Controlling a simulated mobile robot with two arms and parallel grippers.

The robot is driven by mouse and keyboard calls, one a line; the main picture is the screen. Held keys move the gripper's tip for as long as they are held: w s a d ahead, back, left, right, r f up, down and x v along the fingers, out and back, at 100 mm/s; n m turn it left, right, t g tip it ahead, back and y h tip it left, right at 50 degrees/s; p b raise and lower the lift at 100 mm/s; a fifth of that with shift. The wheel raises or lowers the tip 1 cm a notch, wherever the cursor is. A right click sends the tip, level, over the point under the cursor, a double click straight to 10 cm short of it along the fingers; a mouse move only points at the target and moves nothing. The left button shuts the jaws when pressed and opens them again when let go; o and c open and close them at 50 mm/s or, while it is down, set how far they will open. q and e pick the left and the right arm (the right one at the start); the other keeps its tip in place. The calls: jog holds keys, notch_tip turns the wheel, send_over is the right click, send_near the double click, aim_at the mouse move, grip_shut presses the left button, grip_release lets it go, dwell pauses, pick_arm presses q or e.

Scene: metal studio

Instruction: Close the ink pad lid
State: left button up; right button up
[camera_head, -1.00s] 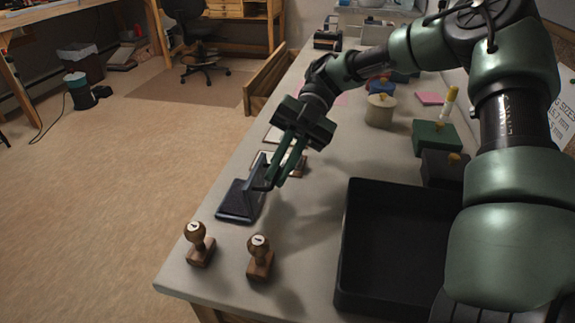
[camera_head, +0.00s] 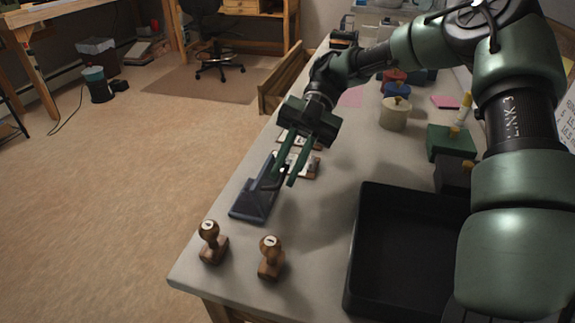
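The ink pad (camera_head: 249,207) is a dark blue-black case lying near the left edge of the grey bench. Its hinged lid (camera_head: 268,170) is raised at the far side of the base and looks tilted; its exact angle is hard to tell. My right gripper (camera_head: 284,181) reaches in from the right, with its two green fingers pointing down and apart. The fingertips are just right of the lid, and nothing shows between them. Whether a finger touches the lid cannot be told. My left gripper is not in view.
Two wooden stamps (camera_head: 212,243) (camera_head: 271,258) stand in front of the ink pad. A black open tray (camera_head: 352,270) is to the right. Wood-edged stamp blocks (camera_head: 309,165) lie behind the gripper. A cream pot (camera_head: 394,113) and a green box (camera_head: 450,143) stand farther back.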

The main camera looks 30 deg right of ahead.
jog(key=v, duration=0.7)
jog(key=shift+w+d+r+p, duration=0.15)
jog(key=shift+w+d+p, duration=0.05)
jog(key=shift+d+p, duration=0.15)
